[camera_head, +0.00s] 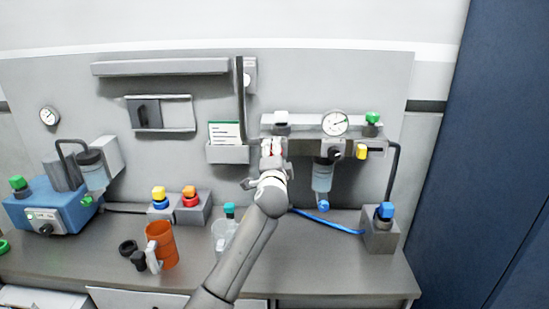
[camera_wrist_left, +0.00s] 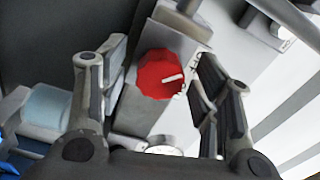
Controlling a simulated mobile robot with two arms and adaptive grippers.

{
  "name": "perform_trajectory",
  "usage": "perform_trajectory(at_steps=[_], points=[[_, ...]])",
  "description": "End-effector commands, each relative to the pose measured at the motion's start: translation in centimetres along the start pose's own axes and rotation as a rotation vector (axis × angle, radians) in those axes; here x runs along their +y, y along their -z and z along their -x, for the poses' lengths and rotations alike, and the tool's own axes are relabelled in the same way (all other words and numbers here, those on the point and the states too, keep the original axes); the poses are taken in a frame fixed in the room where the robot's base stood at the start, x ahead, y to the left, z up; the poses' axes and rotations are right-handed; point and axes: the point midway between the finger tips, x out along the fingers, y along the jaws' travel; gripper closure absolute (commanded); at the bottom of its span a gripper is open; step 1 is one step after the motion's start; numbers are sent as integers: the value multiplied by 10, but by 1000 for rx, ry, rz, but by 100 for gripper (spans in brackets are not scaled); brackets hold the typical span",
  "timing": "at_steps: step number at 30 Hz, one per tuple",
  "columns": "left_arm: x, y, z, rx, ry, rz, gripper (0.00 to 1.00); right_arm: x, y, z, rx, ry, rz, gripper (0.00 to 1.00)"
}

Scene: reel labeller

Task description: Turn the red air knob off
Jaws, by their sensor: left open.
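The red air knob (camera_wrist_left: 159,74) fills the middle of the left wrist view, a faceted red disc on a grey block. Its white pointer line points to the right and slightly up in that view. My left gripper (camera_wrist_left: 163,72) is open, with one finger on each side of the knob and a visible gap on both sides; I cannot tell its depth relative to the knob. In the head view my left gripper (camera_head: 270,171) is at the left end of the air unit on the panel and hides most of the knob. My right gripper is not in view.
Right of my gripper are a pressure gauge (camera_head: 335,122), a yellow knob (camera_head: 361,151) and a clear bowl (camera_head: 322,177). A card holder (camera_head: 228,153) is close on the left. An orange mug (camera_head: 163,247) and a blue-topped block (camera_head: 380,235) stand on the bench.

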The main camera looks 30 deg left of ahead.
Motion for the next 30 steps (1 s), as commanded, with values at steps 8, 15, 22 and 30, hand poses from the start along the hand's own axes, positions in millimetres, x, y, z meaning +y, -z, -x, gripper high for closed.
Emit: perform_trajectory(at_steps=[8, 15, 22, 30], points=[[1, 1, 23, 2, 0, -1, 42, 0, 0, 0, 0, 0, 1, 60], [1, 0, 66, 1, -1, 0, 42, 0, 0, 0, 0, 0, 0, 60], [1, 0, 102, 1, -1, 0, 42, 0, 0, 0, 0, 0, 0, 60], [0, 0, 120, 0, -1, 1, 42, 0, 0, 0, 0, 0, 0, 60]])
